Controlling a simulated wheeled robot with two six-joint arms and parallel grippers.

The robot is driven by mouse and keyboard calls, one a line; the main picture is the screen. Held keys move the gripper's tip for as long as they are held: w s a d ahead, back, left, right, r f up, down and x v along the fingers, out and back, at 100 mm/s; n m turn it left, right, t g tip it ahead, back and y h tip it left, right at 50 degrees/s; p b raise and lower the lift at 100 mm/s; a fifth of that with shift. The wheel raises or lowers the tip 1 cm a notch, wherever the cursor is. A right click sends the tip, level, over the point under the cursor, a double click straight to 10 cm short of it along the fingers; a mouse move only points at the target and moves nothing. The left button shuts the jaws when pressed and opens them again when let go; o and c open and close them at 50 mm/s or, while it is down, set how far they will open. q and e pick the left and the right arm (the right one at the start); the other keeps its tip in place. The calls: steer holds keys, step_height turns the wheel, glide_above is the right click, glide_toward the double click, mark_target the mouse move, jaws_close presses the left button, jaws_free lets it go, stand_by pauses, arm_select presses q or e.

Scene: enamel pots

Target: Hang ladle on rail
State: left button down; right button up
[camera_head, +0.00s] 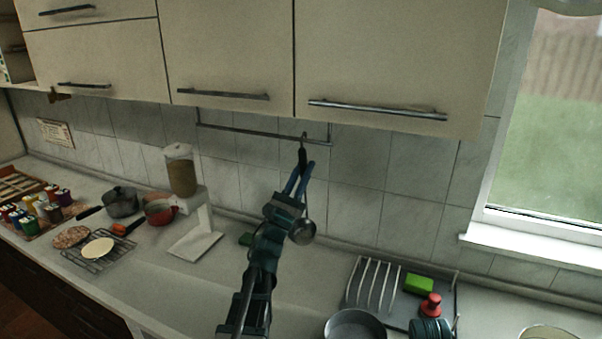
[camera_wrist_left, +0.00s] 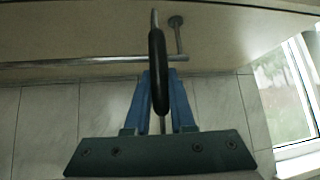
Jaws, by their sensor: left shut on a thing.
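The ladle has a black handle (camera_head: 303,158), a metal hook at its top and a round metal bowl (camera_head: 302,232) hanging below. My left gripper (camera_head: 302,172) is shut on the ladle, blue fingers on either side of the handle. The metal rail (camera_head: 255,132) runs under the wall cabinets; the ladle's hook is at its right part. In the left wrist view the black handle (camera_wrist_left: 158,75) stands upright in front of the rail (camera_wrist_left: 80,62), near its right end bracket. I cannot tell whether the hook is over the rail. My right gripper is not in view.
The cabinets (camera_head: 390,60) sit just above the rail. Below are a dish rack (camera_head: 372,285), a green sponge (camera_head: 418,284), a red-topped item (camera_head: 431,304) and a metal pan (camera_head: 355,326). A blender-like jar (camera_head: 181,172) and pots (camera_head: 121,202) stand left. The window is right.

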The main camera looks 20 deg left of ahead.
arm_select(q)
steer(key=shift+w+f+b, duration=0.35)
steer(key=shift+w, duration=0.55)
steer(key=shift+w+f+b, duration=0.4)
steer(key=shift+w, duration=0.45)
steer(key=shift+w+f+b, duration=0.35)
steer(key=shift+w, duration=0.55)
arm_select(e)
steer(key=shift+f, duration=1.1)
arm_select(q)
steer(key=c, duration=0.7)
jaws_free()
steer(key=shift+s+f, duration=0.1)
steer(key=shift+f, duration=0.05)
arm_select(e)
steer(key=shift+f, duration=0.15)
